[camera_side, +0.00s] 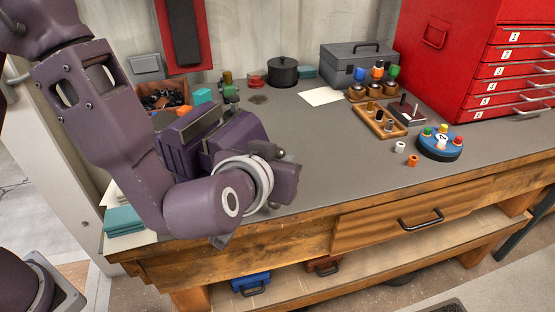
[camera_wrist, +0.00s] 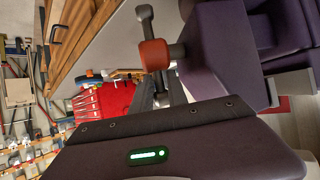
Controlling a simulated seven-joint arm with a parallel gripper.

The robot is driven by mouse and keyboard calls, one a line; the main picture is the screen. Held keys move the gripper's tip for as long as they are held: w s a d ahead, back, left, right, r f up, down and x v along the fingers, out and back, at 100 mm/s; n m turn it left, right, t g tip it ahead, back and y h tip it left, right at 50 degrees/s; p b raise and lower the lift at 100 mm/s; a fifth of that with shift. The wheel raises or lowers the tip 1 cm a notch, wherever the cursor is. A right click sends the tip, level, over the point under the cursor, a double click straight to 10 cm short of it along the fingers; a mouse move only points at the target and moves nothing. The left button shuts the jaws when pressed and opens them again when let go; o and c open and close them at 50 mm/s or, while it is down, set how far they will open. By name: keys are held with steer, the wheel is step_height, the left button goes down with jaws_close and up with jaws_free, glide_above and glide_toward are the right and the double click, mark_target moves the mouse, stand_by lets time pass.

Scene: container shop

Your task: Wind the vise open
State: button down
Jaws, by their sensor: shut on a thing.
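The vise (camera_side: 190,148) is a purple block with grey jaws at the bench's front left edge, partly hidden by my arm; I cannot tell how far its jaws are apart. In the wrist view, a purple block (camera_wrist: 228,50), apparently the vise, fills the upper right. The vise handle (camera_wrist: 145,16) is a grey bar with a knobbed end and an orange-red sleeve (camera_wrist: 153,54). My gripper (camera_wrist: 164,88) is shut on the handle, its dark fingers at the sleeve. In the side view my gripper (camera_side: 280,160) is at the vise's front, its fingertips mostly hidden.
A bin of dark parts (camera_side: 162,100) stands behind the vise. Wooden peg holders (camera_side: 378,122), a blue round stand (camera_side: 440,145), a grey toolbox (camera_side: 350,62) and a red drawer cabinet (camera_side: 480,60) are to the right. The bench top (camera_side: 305,150) is clear in the middle.

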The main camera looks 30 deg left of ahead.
steer(key=shift+w+a+r, duration=0.15)
steer(key=shift+a, duration=0.1)
steer(key=c, duration=1.5)
jaws_free()
steer(key=shift+o, duration=0.2)
steer(key=shift+d, duration=0.1)
steer(key=v, duration=0.7)
